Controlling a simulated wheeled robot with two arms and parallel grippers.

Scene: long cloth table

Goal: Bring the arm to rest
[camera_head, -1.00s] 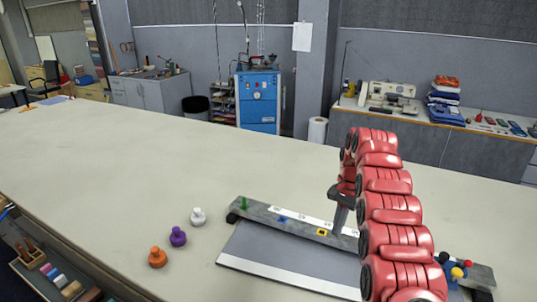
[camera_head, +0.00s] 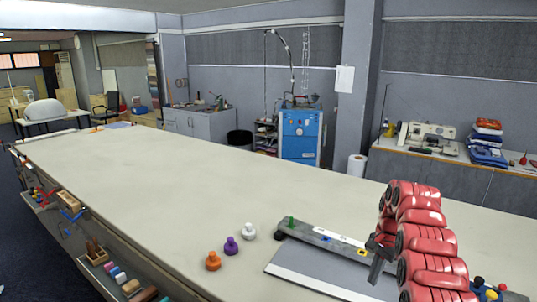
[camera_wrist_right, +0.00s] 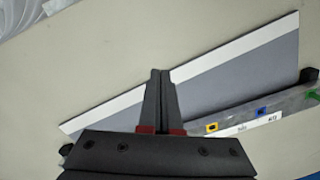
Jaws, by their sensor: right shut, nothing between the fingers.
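My right arm (camera_head: 425,245) is red and comes in from the lower right in the head view. Its dark gripper (camera_head: 378,270) hangs over the grey board (camera_head: 330,275). In the right wrist view the two fingers of the gripper (camera_wrist_right: 161,75) are pressed together with nothing between them. Below them lies the board's grey panel with a white edge (camera_wrist_right: 230,60). My left arm and gripper are not in view.
A metal rail (camera_head: 325,238) with a green peg (camera_head: 291,222) and coloured squares runs along the board. Orange (camera_head: 213,261), purple (camera_head: 231,245) and white (camera_head: 249,231) knobs stand left of it. The table's left half is clear.

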